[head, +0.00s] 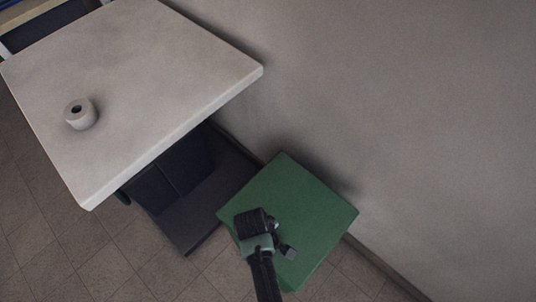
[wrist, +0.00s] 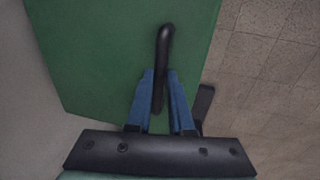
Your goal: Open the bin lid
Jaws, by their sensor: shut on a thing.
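The bin has a flat green lid (head: 300,195), seen from above in the head view beside the wall. The green lid also fills the left of the wrist view (wrist: 100,50). A dark bent handle (wrist: 164,45) shows over the lid in the wrist view, near the lid's right edge. My gripper (wrist: 161,85) has its blue fingers shut on the handle. In the head view my gripper (head: 285,245) is over the lid's near part, and it hides the handle there. The lid looks closed in the head view.
A pale table (head: 150,75) stands at the left with a white roll (head: 81,115) on it. A dark low unit (head: 195,190) is under the table, left of the bin. A grey wall (head: 400,100) rises behind the bin. Tiled floor (head: 130,265) is clear in front.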

